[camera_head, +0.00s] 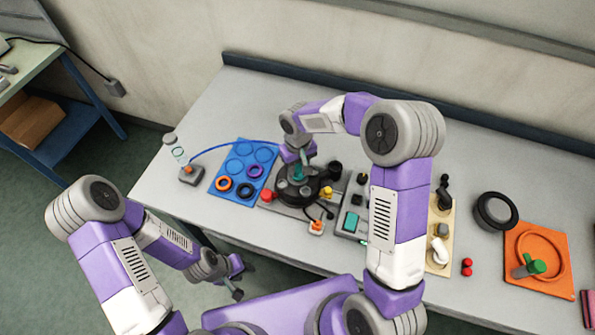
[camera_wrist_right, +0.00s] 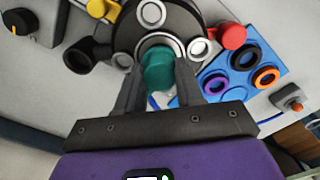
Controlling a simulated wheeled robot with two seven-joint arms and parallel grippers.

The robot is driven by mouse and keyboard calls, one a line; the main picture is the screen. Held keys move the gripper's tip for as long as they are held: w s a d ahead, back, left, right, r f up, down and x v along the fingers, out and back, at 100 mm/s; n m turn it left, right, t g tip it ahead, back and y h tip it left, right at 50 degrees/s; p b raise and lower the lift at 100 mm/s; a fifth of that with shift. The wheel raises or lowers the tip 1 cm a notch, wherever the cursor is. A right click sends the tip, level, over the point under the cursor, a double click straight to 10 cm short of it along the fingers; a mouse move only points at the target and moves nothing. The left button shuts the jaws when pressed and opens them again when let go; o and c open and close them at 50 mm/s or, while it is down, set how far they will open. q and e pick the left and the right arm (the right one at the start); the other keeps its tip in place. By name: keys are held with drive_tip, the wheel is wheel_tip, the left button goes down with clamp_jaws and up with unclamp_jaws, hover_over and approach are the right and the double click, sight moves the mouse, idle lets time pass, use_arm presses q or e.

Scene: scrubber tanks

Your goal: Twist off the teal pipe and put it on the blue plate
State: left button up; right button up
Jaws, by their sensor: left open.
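The teal pipe (camera_head: 299,172) stands upright in the round black hub (camera_head: 290,188) at the middle of the bench. It also shows in the right wrist view (camera_wrist_right: 159,70), between the fingers of my right gripper (camera_wrist_right: 160,78). The fingers lie close against both sides of it and look shut on it. The blue plate (camera_head: 244,160) lies left of the hub, with an orange ring (camera_head: 223,184), a black ring (camera_head: 245,190) and a purple ring (camera_head: 255,171) on its near and right spots. Its other marked spots are empty. My left gripper (camera_head: 238,278) is open and empty, in front of the bench.
A red knob (camera_head: 267,196) sits between hub and plate. A grey box with an orange button (camera_head: 190,174) stands left of the plate. Right of the hub are a teal-topped device (camera_head: 350,222), a beige tray (camera_head: 440,215), a black round part (camera_head: 495,212) and an orange mat (camera_head: 550,285).

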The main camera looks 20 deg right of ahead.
clamp_jaws()
drive_tip(key=shift+n, duration=0.8)
drive_tip(key=shift+n+p, duration=0.3)
drive_tip(key=shift+n, duration=0.4)
drive_tip(key=shift+n, duration=0.8)
